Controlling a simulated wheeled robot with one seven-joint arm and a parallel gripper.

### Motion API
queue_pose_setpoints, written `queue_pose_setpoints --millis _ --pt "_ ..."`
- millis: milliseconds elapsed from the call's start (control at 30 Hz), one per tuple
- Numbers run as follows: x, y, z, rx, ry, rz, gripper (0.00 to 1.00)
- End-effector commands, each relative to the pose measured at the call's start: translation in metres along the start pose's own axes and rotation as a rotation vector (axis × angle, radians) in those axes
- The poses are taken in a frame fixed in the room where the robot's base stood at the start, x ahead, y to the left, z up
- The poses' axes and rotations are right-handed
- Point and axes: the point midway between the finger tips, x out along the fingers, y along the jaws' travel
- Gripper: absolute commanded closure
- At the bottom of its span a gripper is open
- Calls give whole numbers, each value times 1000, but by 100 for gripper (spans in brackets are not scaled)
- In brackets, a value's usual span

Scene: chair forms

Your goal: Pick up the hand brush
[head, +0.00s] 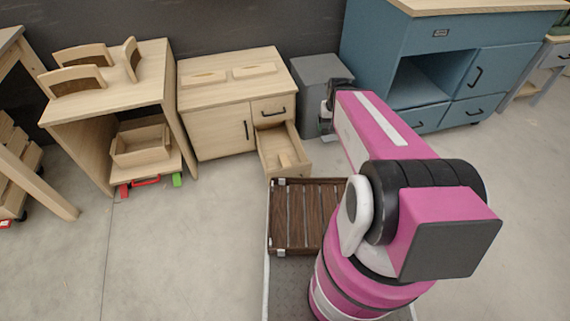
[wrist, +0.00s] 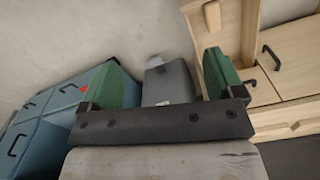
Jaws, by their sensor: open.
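I cannot pick out a hand brush for certain in either view. A pale wooden piece (head: 285,161) lies in the pulled-out drawer (head: 269,155) of the low wooden cabinet (head: 215,118); it is too small to tell whether it is the brush. My gripper (wrist: 167,78) is open, its two green-padded fingers wide apart in the wrist view, with nothing held between them. The grey box (wrist: 170,84) shows beyond the gap. In the head view my gripper (head: 338,93) is a dark shape beside the grey box (head: 318,78), partly hidden by my arm.
A blue cabinet (head: 410,42) stands right of the grey box. A wooden shelf unit (head: 92,105) with an open box (head: 140,145) stands at left. A brown slatted tray (head: 305,218) lies in front of the drawer, beside my arm. The floor at front left is clear.

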Motion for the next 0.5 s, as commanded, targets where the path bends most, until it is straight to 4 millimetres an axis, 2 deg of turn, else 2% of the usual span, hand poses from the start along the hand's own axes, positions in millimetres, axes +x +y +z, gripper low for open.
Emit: queue_pose_setpoints --millis 33,200,267,400,500 --pt "20 -9 -25 -17 -2 0 13" --pt "98 -50 -87 -86 -5 0 13" --pt "128 -67 -106 -112 -6 0 13" --pt "201 -108 -142 -169 -7 0 13" --pt "249 -135 -159 -205 -7 0 13"
